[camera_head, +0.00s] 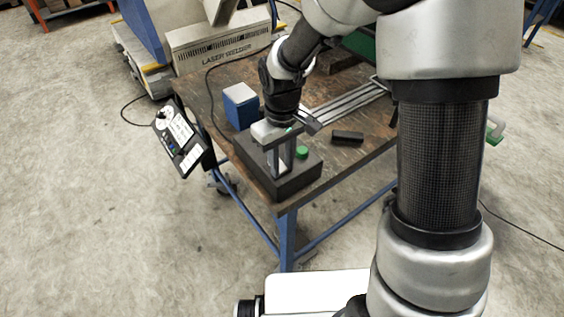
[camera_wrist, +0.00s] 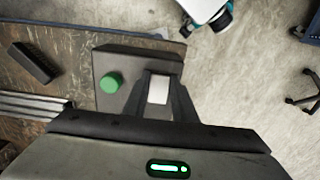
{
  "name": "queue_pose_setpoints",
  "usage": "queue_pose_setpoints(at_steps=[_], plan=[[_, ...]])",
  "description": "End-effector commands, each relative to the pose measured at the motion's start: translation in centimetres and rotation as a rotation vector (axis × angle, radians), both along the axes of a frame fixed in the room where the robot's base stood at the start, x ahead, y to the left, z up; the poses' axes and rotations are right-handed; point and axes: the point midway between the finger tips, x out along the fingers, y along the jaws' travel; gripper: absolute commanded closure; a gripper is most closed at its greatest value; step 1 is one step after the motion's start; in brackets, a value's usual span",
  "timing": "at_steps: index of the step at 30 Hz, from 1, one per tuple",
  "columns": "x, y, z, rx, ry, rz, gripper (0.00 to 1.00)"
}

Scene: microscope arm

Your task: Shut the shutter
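A dark box-shaped device (camera_head: 303,176) sits on the near corner of the wooden table, with a round green button (camera_head: 301,152) on its top. The device also shows in the wrist view (camera_wrist: 120,65), with the green button (camera_wrist: 111,82) left of my fingers. My gripper (camera_head: 280,168) points down over the device, its two fingers apart. In the wrist view, a small white piece (camera_wrist: 158,90) shows between my fingers. I cannot tell whether they touch it. No part is clearly recognisable as the shutter; the fingers hide part of the device's top.
A blue box (camera_head: 240,107) stands behind the device. A small black block (camera_head: 347,137) and metal rails (camera_head: 345,103) lie on the table (camera_head: 230,76) to the right. A control panel (camera_head: 183,138) hangs at the table's left side. Open floor lies in front and left.

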Motion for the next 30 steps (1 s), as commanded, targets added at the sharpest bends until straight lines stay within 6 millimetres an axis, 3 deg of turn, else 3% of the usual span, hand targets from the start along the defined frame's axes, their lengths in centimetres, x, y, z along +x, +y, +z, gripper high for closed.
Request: queue_pose_setpoints(at_steps=[3,8,21,30], plan=[[0.0,0.0,0.0,0.0,0.0,0.0,0.97],[0.2,0.2,0.4,-0.016,0.028,0.002,0.97],[1.1,0.8,0.7,-0.203,0.302,0.001,0.97],[1.1,0.8,0.5,-0.224,0.331,0.0,0.97]])
